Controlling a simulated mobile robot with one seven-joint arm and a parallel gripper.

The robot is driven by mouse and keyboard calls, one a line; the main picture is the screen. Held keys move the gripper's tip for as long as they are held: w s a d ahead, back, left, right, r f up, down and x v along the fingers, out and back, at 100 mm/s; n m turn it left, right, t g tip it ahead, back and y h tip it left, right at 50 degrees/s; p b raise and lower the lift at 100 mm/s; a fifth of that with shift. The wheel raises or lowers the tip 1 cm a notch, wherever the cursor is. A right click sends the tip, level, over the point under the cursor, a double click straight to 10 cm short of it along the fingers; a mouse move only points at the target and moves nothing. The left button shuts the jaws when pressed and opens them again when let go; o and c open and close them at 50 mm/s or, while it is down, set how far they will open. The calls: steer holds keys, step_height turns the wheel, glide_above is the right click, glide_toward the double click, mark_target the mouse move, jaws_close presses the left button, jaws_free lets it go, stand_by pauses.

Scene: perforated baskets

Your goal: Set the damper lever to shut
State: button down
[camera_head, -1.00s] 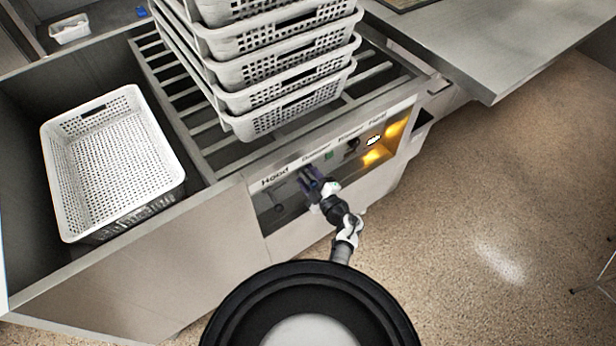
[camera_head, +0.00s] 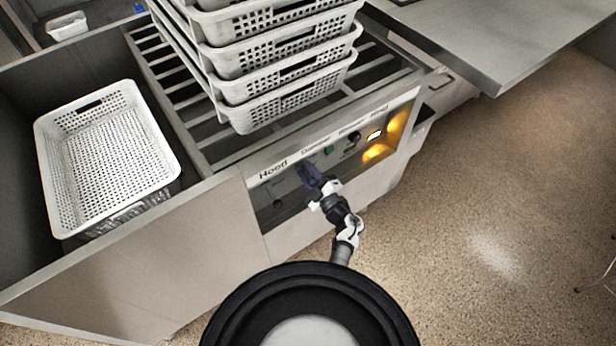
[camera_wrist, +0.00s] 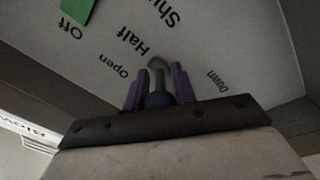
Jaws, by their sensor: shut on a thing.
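My gripper (camera_head: 309,177) is at the control panel (camera_head: 283,226) on the unit's front, below the "Damper" label. In the wrist view, the purple fingers of my gripper (camera_wrist: 159,88) are shut on the damper lever (camera_wrist: 158,68), one on each side of it. The lever is a grey stem with a dark blue round knob. The words "Open", "Half" and a partly cut-off "Shut" are printed on the panel beyond the lever. Which word the lever points to cannot be told. In the head view my gripper hides the lever.
A green part (camera_wrist: 76,10) sits by "Off" in the wrist view. A lit yellow recess (camera_head: 383,142) is at the panel's right end. Stacked white baskets (camera_head: 290,75) stand on the rack above; another basket (camera_head: 160,145) is at the left.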

steer(key=shift+w+a+f+t+y+b, duration=0.15)
steer(key=shift+f+t+y+b, duration=0.25)
steer(key=shift+b, duration=1.1)
steer(key=shift+s+a+f+t+y+b, duration=0.15)
steer(key=shift+f+t+y+b, duration=0.2)
steer(key=shift+b, duration=1.15)
steer(key=shift+w+r+t+y+b, duration=0.2)
steer(key=shift+t+b, duration=0.25)
steer(key=shift+b, duration=0.5)
steer(key=shift+s, duration=0.1)
steer(key=shift+r, duration=0.1)
steer(key=c, duration=1.2)
jaws_free()
steer(key=shift+o, duration=0.2)
steer(key=shift+d, duration=0.2)
steer(key=b+v, duration=0.2)
steer(key=v, duration=1.1)
steer(key=shift+s+f, duration=0.3)
steer(key=shift+w+d, duration=0.1)
steer(key=shift+d, duration=0.05)
